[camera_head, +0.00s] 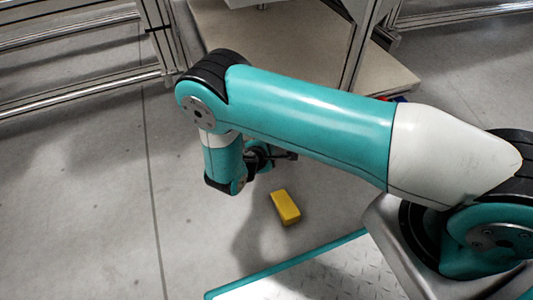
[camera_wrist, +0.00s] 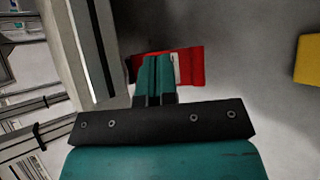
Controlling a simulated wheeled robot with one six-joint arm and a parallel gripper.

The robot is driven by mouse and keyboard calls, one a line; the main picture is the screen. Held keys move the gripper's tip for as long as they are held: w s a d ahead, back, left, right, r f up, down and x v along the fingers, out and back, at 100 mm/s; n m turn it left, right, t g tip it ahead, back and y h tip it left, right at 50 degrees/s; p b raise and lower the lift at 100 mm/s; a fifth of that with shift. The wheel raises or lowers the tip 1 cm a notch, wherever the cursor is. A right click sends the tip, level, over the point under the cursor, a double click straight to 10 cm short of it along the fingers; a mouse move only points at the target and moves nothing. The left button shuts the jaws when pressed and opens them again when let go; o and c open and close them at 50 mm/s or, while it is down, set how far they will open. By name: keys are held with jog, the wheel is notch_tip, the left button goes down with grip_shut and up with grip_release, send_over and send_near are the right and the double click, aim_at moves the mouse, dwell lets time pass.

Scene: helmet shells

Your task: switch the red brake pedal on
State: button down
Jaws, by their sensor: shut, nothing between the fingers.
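The red brake pedal (camera_wrist: 191,66) shows in the wrist view as a red block with a small pale mark, just beyond my fingers. My gripper (camera_wrist: 155,62) is shut with its teal fingers together and nothing between them. The fingers cover part of the pedal, so I cannot tell whether they touch it. In the head view my gripper (camera_head: 288,156) is partly hidden under my arm, and I cannot make out the pedal beside it.
A yellow block (camera_head: 285,207) lies on the grey floor, and it also shows at the right edge of the wrist view (camera_wrist: 308,59). Metal frame posts (camera_head: 160,40) and a beige board (camera_head: 270,45) stand behind. Floor at the left is clear.

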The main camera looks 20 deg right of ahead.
jog(key=shift+w+f, duration=0.1)
jog(key=shift+f, duration=0.3)
jog(key=shift+r, duration=0.1)
jog(key=shift+r+p, duration=0.35)
jog(key=shift+r, duration=0.1)
dwell(0.4)
jog(key=r+p, duration=0.2)
jog(key=s+r+p, duration=0.1)
jog(key=r+p, duration=0.1)
jog(key=p, duration=0.1)
jog(key=shift+s+r, duration=0.15)
jog(key=shift+r, duration=0.2)
